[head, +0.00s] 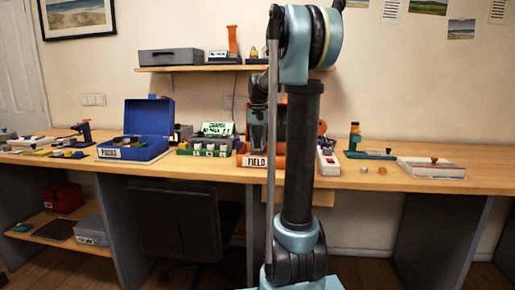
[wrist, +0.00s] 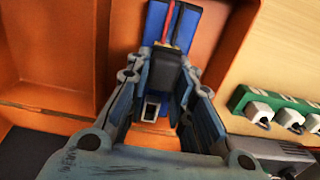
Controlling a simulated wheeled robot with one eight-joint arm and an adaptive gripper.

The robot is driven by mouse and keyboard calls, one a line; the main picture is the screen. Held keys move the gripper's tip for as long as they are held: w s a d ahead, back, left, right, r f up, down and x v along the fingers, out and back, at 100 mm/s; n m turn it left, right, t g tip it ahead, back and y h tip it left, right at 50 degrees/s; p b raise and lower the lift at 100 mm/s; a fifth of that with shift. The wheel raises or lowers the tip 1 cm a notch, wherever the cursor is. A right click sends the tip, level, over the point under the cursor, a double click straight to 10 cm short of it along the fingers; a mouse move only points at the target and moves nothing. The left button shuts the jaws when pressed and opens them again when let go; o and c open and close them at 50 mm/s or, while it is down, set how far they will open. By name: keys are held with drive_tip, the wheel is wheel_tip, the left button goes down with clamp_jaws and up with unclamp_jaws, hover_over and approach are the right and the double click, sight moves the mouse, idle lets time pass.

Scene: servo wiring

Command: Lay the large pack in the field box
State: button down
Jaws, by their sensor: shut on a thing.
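My gripper (wrist: 160,105) is shut on the large pack (wrist: 186,25), a blue block with a red and a black lead and a dark end between the fingers. The pack is over the inside of the orange field box (wrist: 50,38) in the wrist view. I cannot tell whether it touches the box floor. In the head view the field box (head: 258,161), labelled FIELD, stands on the bench, partly hidden by my arm.
A green rack with white pieces (wrist: 275,100) stands beside the box in the wrist view. In the head view, a blue open box labelled PACKS (head: 133,153) is at left, and a white case (head: 431,170) at right. Bare bench lies between some items.

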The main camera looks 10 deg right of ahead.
drive_tip(key=shift+f, duration=0.35)
drive_tip(key=c, duration=1.4)
unclamp_jaws()
wheel_tip(320, 180, up, 12)
drive_tip(key=s+f+n+t, duration=0.2)
drive_tip(key=s+f+n, duration=0.1)
drive_tip(key=s+f, duration=2.8)
drive_tip(key=s, duration=0.3)
drive_tip(key=shift+s+n, duration=0.4)
